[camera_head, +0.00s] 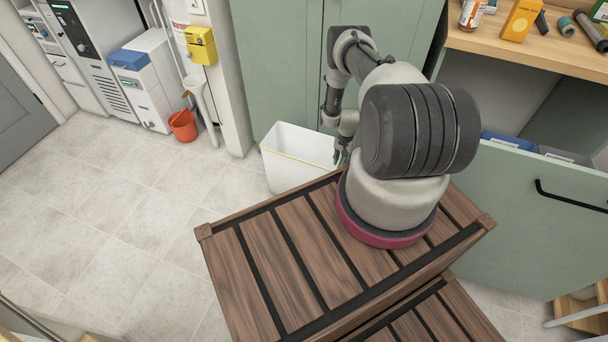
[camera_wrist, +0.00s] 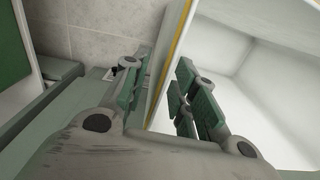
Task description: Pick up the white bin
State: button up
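The white bin (camera_head: 292,172) stands upright on the floor in the head view, its open top edged by a thin yellowish line. My gripper (camera_head: 342,156) is at the bin's right end, partly hidden by my arm. In the wrist view, the white bin (camera_wrist: 255,60) fills the right side, with its pale interior showing. My gripper (camera_wrist: 164,62) has its fingers apart there, one on each side of the bin's rim: the left finger outside, the right finger over the inside. A gap shows between the left finger and the wall.
A slatted wooden platform (camera_head: 268,262) lies in front of the bin. Green cabinet doors (camera_head: 285,70) stand close behind it. A wooden counter (camera_head: 490,40) with small items is at right. A red bucket (camera_head: 183,126) stands left. Tiled floor (camera_head: 120,215) is open at left.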

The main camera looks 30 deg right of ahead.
grip_shut()
jog(key=shift+r, duration=0.1)
